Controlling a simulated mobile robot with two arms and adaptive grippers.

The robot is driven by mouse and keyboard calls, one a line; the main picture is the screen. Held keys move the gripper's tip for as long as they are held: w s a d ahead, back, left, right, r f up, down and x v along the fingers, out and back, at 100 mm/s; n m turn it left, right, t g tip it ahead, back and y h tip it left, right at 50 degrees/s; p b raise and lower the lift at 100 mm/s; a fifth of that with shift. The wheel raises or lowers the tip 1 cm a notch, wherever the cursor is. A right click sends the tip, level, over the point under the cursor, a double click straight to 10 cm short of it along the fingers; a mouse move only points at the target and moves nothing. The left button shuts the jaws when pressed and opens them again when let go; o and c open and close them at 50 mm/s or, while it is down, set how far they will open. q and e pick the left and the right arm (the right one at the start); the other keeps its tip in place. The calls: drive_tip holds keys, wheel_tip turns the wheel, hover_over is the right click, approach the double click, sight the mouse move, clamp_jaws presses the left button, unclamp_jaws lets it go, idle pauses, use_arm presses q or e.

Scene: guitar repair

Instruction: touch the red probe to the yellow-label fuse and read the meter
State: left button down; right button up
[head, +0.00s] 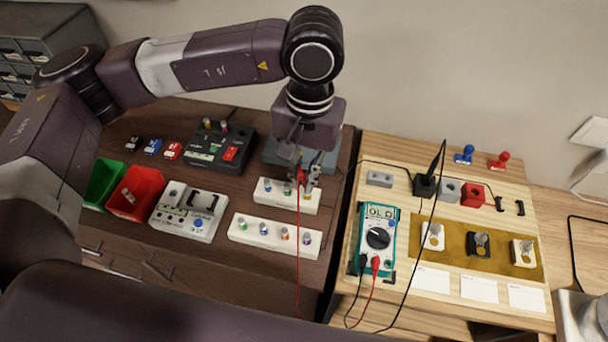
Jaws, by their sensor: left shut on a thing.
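My left gripper (308,172) is shut on the red probe (301,176) and holds it over the white upper fuse rack (276,202). The probe's red lead hangs down from it past the racks. The upper rack holds several small capped fuses; a yellow-marked one (307,193) stands at its right end, just under the gripper. The probe tip is too small to tell whether it touches a fuse. The teal meter (378,238) lies on the light wood board, its display seeming to read OL. The black probe (440,158) stands in a black holder.
A lower white rack (275,243) with several fuses lies in front. Green (103,184) and red (136,193) bins, a grey-white fixture (188,228) and a black box (222,146) are to the left. A mustard mat (500,252) lies right of the meter.

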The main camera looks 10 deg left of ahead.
use_arm(q)
drive_tip(key=shift+f+b, duration=0.6)
drive_tip(key=shift+b, duration=0.2)
idle(0.9)
drive_tip(key=shift+b, duration=0.5)
idle(3.4)
drive_tip(key=shift+r, duration=0.1)
drive_tip(key=shift+r+p, duration=1.25)
drive_tip(key=shift+r, duration=1.7)
